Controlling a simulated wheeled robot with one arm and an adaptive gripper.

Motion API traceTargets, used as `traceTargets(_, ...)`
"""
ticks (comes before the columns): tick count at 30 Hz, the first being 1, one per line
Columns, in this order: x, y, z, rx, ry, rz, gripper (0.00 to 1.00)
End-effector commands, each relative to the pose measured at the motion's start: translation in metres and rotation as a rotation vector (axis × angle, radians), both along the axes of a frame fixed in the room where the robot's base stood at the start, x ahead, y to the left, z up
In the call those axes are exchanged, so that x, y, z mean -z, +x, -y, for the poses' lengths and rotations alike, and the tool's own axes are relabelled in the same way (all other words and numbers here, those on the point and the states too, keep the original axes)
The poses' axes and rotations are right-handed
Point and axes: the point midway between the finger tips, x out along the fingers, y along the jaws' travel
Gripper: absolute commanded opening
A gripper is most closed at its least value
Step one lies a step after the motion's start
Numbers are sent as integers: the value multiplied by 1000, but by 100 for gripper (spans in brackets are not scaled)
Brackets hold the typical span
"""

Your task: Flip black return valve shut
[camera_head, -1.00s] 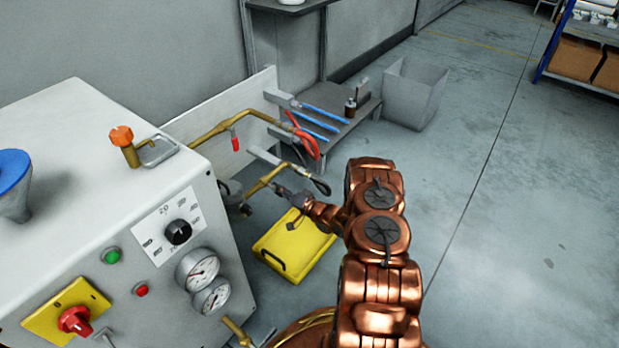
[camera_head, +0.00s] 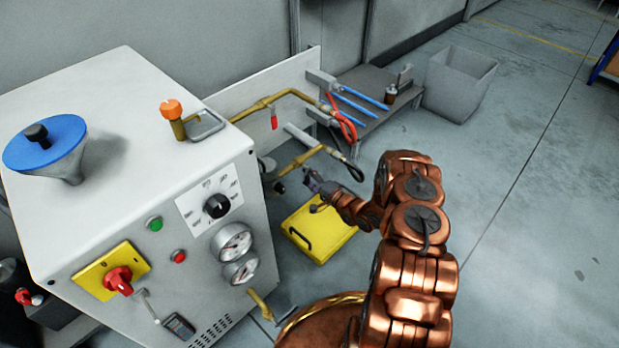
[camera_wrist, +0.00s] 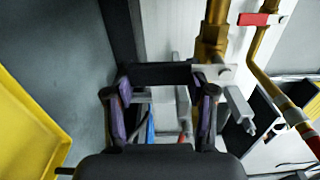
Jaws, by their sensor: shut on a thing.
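The black return valve lever (camera_wrist: 160,74) shows in the wrist view as a dark bar across my fingertips. It reaches left from the brass valve body (camera_wrist: 212,40), crosswise to the upright run of the pipe in that picture. My gripper (camera_wrist: 162,90) has its two purple-padded fingers at the two ends of the bar and is shut on it. In the head view my gripper (camera_head: 313,184) is at the lower brass pipe (camera_head: 301,163) beside the machine. The black lever cannot be made out there, being small and partly behind the gripper.
A red-levered valve (camera_head: 274,122) sits on the upper brass pipe, close above. Red and black hoses hang right of the pipes. A yellow case (camera_head: 325,232) lies on the floor below. The white machine (camera_head: 150,110) stands left; open floor lies right.

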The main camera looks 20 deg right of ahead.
Motion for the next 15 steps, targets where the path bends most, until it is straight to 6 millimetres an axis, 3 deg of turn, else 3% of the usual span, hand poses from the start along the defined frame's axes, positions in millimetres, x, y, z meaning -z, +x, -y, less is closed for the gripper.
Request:
traceTargets(9,0,-1,-1,-2,3,-2,0)
traceTargets(10,0,-1,-1,-2,3,-2,58)
traceTargets(15,0,-1,0,-1,2,-2,76)
